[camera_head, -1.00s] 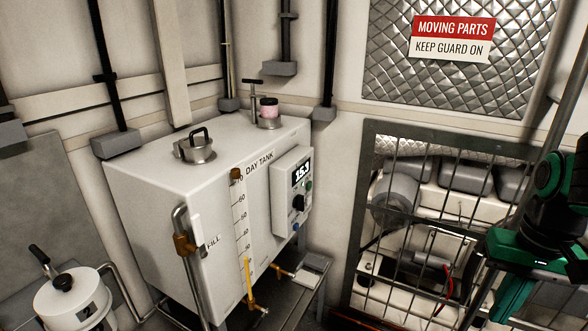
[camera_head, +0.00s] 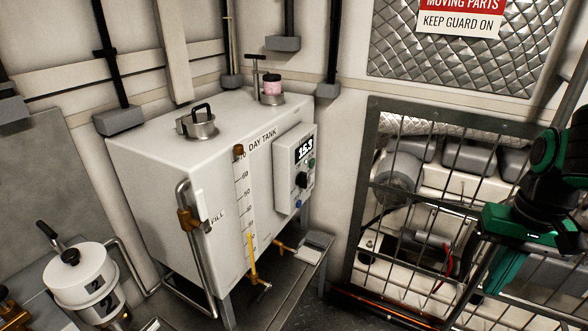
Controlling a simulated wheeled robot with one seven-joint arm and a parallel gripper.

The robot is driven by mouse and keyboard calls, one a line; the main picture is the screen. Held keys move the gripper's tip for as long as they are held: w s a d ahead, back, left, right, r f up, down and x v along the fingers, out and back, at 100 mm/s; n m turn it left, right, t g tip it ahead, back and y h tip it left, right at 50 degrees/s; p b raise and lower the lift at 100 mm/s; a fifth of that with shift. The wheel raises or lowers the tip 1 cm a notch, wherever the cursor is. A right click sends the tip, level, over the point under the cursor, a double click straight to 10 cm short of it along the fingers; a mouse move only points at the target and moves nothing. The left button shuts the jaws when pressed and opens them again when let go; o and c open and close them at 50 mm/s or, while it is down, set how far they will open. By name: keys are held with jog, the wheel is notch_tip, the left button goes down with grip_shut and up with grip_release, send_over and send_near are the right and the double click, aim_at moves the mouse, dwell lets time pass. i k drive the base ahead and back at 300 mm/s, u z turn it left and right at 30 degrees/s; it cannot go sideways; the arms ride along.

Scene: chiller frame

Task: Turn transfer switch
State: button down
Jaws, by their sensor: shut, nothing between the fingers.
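A white control box (camera_head: 294,168) is fixed to the right face of the white day tank (camera_head: 180,200). Its lit display (camera_head: 304,149) seems to read 15.3. Below the display is a black rotary knob (camera_head: 301,180), which looks like the transfer switch. Its exact pointer position is too small to read. Nothing touches the box. Green and black links of my arm show at the right edge, well apart from the box. My gripper's fingertips cannot be made out.
A barred guard (camera_head: 365,190) covers machinery on the right, with my arm in front of it. A sight gauge (camera_head: 245,195) and bent pipe (camera_head: 190,240) stand out from the tank's front. A small white canister (camera_head: 82,272) is at lower left. Space before the box looks clear.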

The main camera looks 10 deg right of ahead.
aim_at(301, 179)
jog(key=z, duration=1.2)
jog(key=k, duration=0.95)
jog(key=u, duration=0.7)
jog(key=i, duration=1)
jog(key=z, duration=0.05)
